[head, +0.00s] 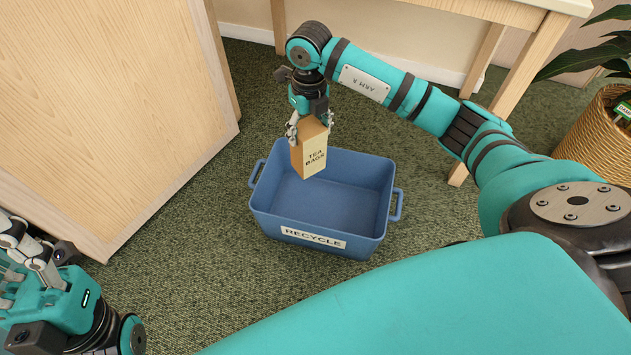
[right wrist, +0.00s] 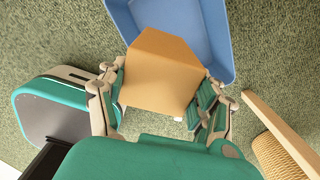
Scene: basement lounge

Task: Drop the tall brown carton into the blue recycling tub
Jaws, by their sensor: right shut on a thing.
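The tall brown carton (head: 299,158), with a cream "TEA BAGS" label, is upright and slightly tilted. My right gripper (head: 309,131) is shut on its upper part. The carton hangs over the back left of the blue recycling tub (head: 318,249), near its back rim; whether its lower end is below the rim is hard to tell. In the right wrist view the carton (right wrist: 158,72) sits between the two fingers, with the tub (right wrist: 216,40) beyond it. My left gripper (head: 28,255) is at the lower left, partly cut off, away from the tub.
A wooden cabinet (head: 110,100) stands left of the tub. A wooden table (head: 515,75) is behind, its legs on the green carpet (head: 200,250). A potted plant in a woven basket (head: 595,135) is at the right. Carpet around the tub is clear.

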